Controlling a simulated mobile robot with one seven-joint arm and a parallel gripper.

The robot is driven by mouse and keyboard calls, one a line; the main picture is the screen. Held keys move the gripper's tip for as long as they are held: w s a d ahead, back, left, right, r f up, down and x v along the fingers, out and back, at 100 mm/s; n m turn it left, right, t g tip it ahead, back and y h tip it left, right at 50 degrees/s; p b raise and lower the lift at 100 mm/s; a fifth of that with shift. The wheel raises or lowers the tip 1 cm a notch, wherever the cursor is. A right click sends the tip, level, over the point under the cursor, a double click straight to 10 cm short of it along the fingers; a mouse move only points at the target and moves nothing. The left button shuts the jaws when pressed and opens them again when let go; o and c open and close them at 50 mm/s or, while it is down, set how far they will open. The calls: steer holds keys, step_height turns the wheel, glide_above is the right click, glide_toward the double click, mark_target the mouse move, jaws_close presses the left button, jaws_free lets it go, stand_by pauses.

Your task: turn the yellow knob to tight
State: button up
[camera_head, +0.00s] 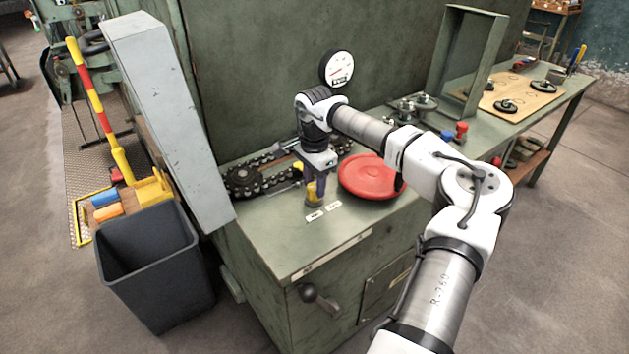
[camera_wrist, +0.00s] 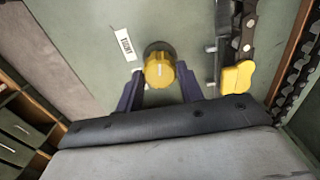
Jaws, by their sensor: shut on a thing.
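The yellow knob (camera_wrist: 159,69) is round and stands on the green bench top. A short pale line on its top points roughly up in the wrist view. A white label (camera_wrist: 125,44) with dark lettering lies to its upper left. In the head view the knob (camera_head: 312,199) shows only partly under my gripper (camera_head: 315,188), with two white labels (camera_head: 314,216) (camera_head: 334,206) close by. My gripper points down, its dark blue fingers (camera_wrist: 159,74) on both sides of the knob, shut on it. Where the fingers meet the knob's lower sides is partly hidden.
A red round dish (camera_head: 372,177) lies just right of my gripper. A chain on a sprocket (camera_head: 243,181) lies to the left, and a yellow-ended part (camera_wrist: 237,77) sits close right in the wrist view. A grey tilted panel (camera_head: 160,110) and dark bin (camera_head: 150,262) stand left.

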mark_target(314, 186)
steer(key=shift+r+n, duration=0.1)
steer(key=shift+n, duration=1.1)
steer(key=o, duration=1)
step_height(314, 186, up, 14)
steer(key=shift+f+b, duration=0.15)
steer(key=shift+b, duration=0.7)
